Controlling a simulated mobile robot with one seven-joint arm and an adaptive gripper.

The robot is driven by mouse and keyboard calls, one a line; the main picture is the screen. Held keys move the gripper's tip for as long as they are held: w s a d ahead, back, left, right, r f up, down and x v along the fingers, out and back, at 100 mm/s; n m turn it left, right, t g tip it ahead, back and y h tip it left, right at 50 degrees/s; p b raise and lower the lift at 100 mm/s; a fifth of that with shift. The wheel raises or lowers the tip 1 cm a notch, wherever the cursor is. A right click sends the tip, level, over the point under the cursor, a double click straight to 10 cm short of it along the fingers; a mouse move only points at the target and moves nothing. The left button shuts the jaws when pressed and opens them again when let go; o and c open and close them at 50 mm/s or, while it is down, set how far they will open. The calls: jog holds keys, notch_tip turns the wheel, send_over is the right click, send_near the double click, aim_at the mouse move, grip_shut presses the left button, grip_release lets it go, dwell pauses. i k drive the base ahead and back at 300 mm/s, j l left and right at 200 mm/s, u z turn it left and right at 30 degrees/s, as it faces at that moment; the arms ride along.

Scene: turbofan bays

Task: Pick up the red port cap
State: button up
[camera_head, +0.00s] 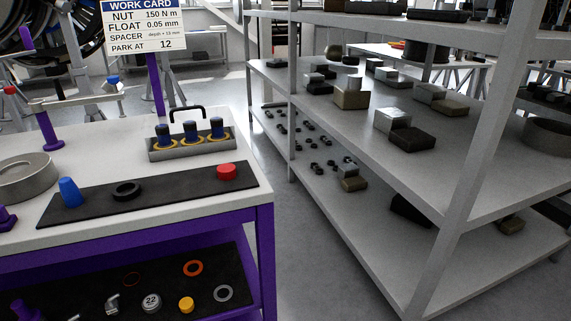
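A red port cap (227,172) sits upright near the right end of a black mat (160,197) on the top of a white and purple bench (225,208). It is a short, round red piece with nothing touching it from above. My gripper does not show in the camera_head view.
A tall grey shelf (345,113) fills the right. Floor shows between bench and shelf.

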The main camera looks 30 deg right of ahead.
aim_at(226, 172)
jog(key=z, duration=0.4)
jog(key=i+j+z, duration=0.2)
jog(key=j, duration=0.25)
jog(key=j+z, duration=0.25)
jog(key=j, duration=0.15)
jog(key=i, duration=0.45)
